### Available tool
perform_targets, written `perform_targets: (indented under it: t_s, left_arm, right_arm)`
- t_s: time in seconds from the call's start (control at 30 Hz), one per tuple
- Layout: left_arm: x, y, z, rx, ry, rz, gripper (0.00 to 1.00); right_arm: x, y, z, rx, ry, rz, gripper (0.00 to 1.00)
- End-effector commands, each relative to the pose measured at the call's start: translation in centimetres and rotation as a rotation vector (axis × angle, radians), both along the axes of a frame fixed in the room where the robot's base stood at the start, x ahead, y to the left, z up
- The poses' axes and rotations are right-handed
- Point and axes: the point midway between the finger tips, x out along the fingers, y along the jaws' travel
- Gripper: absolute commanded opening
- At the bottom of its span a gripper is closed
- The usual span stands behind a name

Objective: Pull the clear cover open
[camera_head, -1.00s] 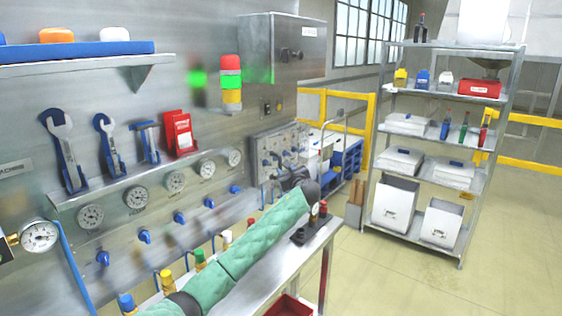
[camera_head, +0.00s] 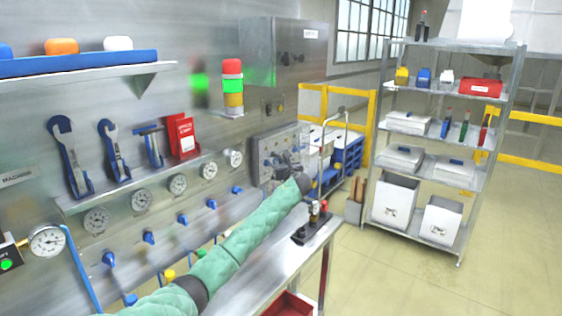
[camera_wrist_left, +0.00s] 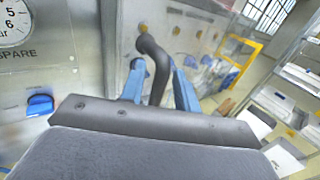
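The clear cover (camera_head: 272,146) appears to be the see-through sheet over the panel of knobs at the far end of the steel wall; its edges are hard to make out. In the left wrist view it is a pale panel (camera_wrist_left: 105,60) with a dark curved handle (camera_wrist_left: 155,66) standing out from it. My left gripper (camera_head: 284,160) reaches that panel, small and partly hidden by its wrist. In the wrist view its blue fingers (camera_wrist_left: 158,82) stand on either side of the handle, apart, with visible gaps. My right gripper is out of view.
A steel bench (camera_head: 262,278) runs below my left arm, with a dark holder of small bottles (camera_head: 314,225). Gauges and blue valves (camera_head: 183,219) line the wall on the left. A metal shelf rack (camera_head: 452,150) stands at the right. The floor before it is clear.

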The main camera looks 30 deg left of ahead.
Motion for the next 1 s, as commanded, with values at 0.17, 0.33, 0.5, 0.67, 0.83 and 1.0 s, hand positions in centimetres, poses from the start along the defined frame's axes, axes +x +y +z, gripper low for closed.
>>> perform_targets:
  t_s: [0.17,0.33,0.5,0.67,0.83,1.0]
  left_arm:
    - [0.3,0.3,0.0,0.001,-0.001,-0.001,0.32]
    - [0.3,0.3,0.0,0.001,-0.001,-0.001,0.32]
    - [0.3,0.3,0.0,0.000,0.000,-0.001,0.02]
    - [0.3,0.3,0.0,0.001,-0.001,-0.001,0.00]
    - [0.5,-0.1,0.0,0.000,-0.001,0.004,0.00]
    - [1.2,-1.8,-0.1,-0.002,-0.001,0.027,0.00]
  right_arm:
    - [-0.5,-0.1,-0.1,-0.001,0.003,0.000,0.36]
    - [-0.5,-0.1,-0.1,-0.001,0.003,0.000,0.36]
    - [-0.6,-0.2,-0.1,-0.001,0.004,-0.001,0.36]
    - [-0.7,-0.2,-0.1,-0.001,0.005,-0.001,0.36]
    - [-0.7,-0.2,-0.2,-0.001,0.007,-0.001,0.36]
    - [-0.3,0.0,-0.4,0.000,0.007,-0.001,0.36]
